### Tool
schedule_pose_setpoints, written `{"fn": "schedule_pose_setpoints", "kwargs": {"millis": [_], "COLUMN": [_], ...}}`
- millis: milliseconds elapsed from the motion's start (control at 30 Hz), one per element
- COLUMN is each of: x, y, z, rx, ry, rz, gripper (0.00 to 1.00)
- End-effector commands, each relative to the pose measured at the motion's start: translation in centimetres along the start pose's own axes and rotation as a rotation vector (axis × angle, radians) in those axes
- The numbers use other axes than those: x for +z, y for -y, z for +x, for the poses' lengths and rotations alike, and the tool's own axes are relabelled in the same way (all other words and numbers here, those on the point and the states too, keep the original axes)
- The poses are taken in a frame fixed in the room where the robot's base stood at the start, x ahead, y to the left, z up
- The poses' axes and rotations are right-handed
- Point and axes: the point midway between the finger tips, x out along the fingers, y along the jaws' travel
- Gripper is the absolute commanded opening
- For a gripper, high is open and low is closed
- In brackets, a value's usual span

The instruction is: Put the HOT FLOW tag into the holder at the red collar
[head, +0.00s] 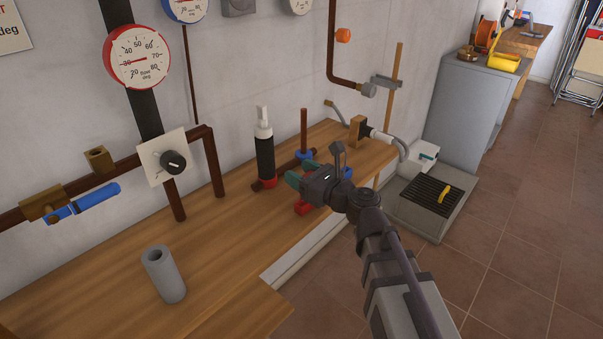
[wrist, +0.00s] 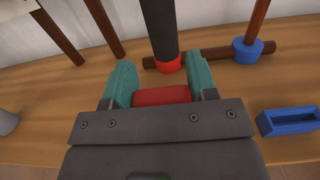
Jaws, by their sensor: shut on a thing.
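My gripper (wrist: 163,88) has its two teal fingers on either side of a red piece (wrist: 161,96), which looks like the HOT FLOW tag. No lettering on it shows. In the head view my gripper (head: 298,176) is low over the bench, in front of the pipe with the collars. The red collar (wrist: 168,62) is at the foot of the black cylinder, just beyond the fingers; it also shows in the head view (head: 268,182). A red block (head: 303,206), seemingly the holder, shows on the bench below my gripper, partly covered. Whether the tag touches it cannot be seen.
A blue collar (wrist: 248,50) is on the pipe to the right. An open blue holder (wrist: 288,120) stands on the bench right of my gripper. A grey cylinder (head: 164,273) stands at the left. The wooden bench (head: 215,240) between is clear.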

Motion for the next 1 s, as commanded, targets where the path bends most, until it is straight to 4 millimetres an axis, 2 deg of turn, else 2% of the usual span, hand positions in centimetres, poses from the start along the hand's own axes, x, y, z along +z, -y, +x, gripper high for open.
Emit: {"fn": "schedule_pose_setpoints", "kwargs": {"millis": [667, 700, 1000], "x": [-2.2, -2.2, -2.1], "y": [0.0, 0.0, 0.0], "z": [0.0, 0.0, 0.0], "rx": [0.0, 0.0, 0.0], "ry": [0.0, 0.0, 0.0], "rz": [0.0, 0.0, 0.0], "gripper": [0.3, 0.54, 0.82]}}
